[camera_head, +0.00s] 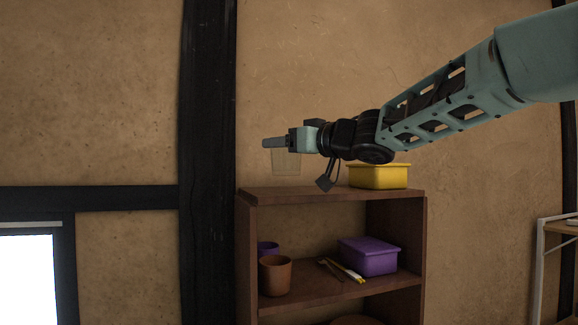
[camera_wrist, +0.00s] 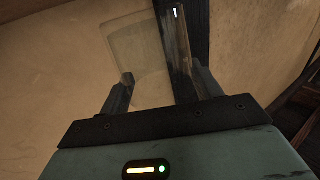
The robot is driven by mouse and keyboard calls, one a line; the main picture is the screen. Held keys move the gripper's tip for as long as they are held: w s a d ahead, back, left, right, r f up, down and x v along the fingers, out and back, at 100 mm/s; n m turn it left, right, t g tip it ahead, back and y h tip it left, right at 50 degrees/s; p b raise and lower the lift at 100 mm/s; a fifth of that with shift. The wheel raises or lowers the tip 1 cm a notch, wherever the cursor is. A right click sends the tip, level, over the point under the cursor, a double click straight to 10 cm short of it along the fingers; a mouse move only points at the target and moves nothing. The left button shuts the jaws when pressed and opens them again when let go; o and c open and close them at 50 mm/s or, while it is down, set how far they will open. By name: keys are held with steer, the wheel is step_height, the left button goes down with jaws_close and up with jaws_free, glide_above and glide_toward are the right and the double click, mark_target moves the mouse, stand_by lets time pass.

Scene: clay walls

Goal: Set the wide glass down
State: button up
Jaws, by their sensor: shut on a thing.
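The wide glass (camera_head: 287,163) is clear and slightly tan, and hangs below my gripper (camera_head: 274,143) in the head view. My gripper is shut on it, above the left part of the brown shelf's top (camera_head: 300,194). A small gap seems to show between the glass and the shelf top, but I cannot tell the depth. In the wrist view the glass (camera_wrist: 140,60) sits between the two fingers of my gripper (camera_wrist: 160,85), and its outline is faint against the wall.
A yellow box (camera_head: 378,177) stands on the shelf top at right. A dark post (camera_head: 207,160) stands left of the shelf.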

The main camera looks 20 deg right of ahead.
mark_target(296, 159)
steer(key=shift+f, duration=1.65)
steer(key=shift+f, duration=0.1)
steer(key=shift+f+b, duration=0.1)
steer(key=shift+b, duration=0.2)
steer(key=o, duration=1.1)
steer(key=shift+r, duration=0.2)
steer(key=b+v, duration=0.2)
steer(key=v, duration=1)
